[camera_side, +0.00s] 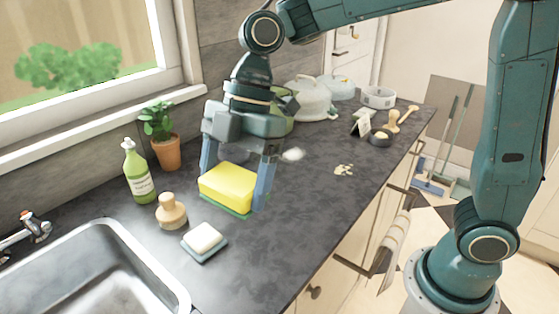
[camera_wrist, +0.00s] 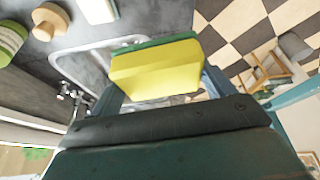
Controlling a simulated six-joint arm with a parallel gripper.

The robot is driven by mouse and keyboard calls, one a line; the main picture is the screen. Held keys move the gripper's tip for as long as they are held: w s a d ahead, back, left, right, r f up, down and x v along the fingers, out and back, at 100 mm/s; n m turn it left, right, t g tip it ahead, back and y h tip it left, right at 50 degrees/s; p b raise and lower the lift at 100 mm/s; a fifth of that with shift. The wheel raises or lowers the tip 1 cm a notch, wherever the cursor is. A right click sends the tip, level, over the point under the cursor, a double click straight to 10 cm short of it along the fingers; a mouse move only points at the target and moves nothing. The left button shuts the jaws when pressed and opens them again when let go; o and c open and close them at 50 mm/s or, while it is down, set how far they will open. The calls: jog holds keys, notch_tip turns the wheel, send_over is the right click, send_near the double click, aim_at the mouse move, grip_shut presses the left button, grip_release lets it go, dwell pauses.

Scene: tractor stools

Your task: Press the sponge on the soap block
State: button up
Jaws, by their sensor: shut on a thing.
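A yellow sponge (camera_side: 229,186) with a green underside is held between the two fingers of my gripper (camera_side: 236,185). The sponge also fills the middle of the wrist view (camera_wrist: 156,72), with the gripper (camera_wrist: 158,88) fingers on either side. In the side view it is low over the counter, and I cannot tell if it touches the surface. The soap block (camera_side: 204,237) is a pale slab on a blue-grey dish (camera_side: 208,256), in front of and left of the sponge, apart from it. A pale slab shows at the top of the wrist view (camera_wrist: 97,8).
A wooden-handled brush (camera_side: 171,212) stands just left of the soap. A green soap bottle (camera_side: 138,176) and a potted plant (camera_side: 166,148) stand behind. The sink (camera_side: 125,235) is at the left.

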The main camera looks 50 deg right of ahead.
jog(key=shift+w+f, duration=0.4)
jog(key=shift+w, duration=0.2)
send_over(197, 240)
jog(key=d, duration=0.2)
notch_tip(197, 240, down, 9)
jog(key=shift+w+a+f, duration=0.1)
jog(key=shift+w+a, duration=0.05)
jog(key=shift+a, duration=0.1)
jog(key=shift+f, duration=0.15)
jog(key=shift+f, duration=2.85)
jog(key=shift+f, duration=0.55)
jog(key=shift+r, duration=0.15)
notch_tip(197, 240, up, 7)
dwell(0.7)
dwell(0.5)
